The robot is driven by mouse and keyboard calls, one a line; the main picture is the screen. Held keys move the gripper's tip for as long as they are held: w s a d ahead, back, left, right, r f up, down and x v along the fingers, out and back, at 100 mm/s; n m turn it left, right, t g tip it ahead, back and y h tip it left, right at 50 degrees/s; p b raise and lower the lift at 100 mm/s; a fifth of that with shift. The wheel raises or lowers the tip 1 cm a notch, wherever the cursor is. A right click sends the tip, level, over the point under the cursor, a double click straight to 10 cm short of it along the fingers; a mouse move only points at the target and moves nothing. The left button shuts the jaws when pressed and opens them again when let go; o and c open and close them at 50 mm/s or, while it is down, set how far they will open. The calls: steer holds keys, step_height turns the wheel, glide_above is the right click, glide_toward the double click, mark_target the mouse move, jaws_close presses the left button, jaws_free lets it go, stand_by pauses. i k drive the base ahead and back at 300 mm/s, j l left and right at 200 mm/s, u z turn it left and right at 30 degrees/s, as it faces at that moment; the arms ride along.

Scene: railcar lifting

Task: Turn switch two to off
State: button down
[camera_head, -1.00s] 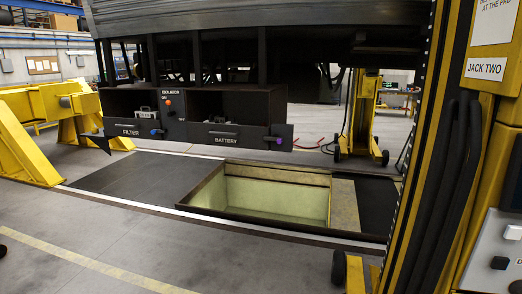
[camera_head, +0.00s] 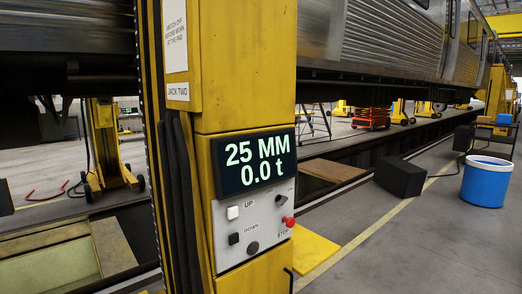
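The yellow jack (camera_head: 240,105) labelled JACK TWO stands upright in the middle of the view. Its grey control panel (camera_head: 233,258) sits below a display (camera_head: 254,162) reading 25 MM and 0.0 t. A small black switch (camera_head: 281,200) is at the panel's upper right, with tiny labels around it; its setting is too small to read surely. A red STOP button (camera_head: 289,221) is just below it. A white UP button (camera_head: 233,212), a dark DOWN button (camera_head: 234,239) and a round black part (camera_head: 253,247) are also on the panel. My gripper is not in view.
A blue bucket (camera_head: 485,183) and a black box (camera_head: 400,177) stand on the floor to the right. A yellow plate (camera_head: 312,252) lies beside the jack's base. The floor at lower right is clear.

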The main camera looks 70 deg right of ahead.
mark_target(279, 200)
steer(key=z, duration=2.15)
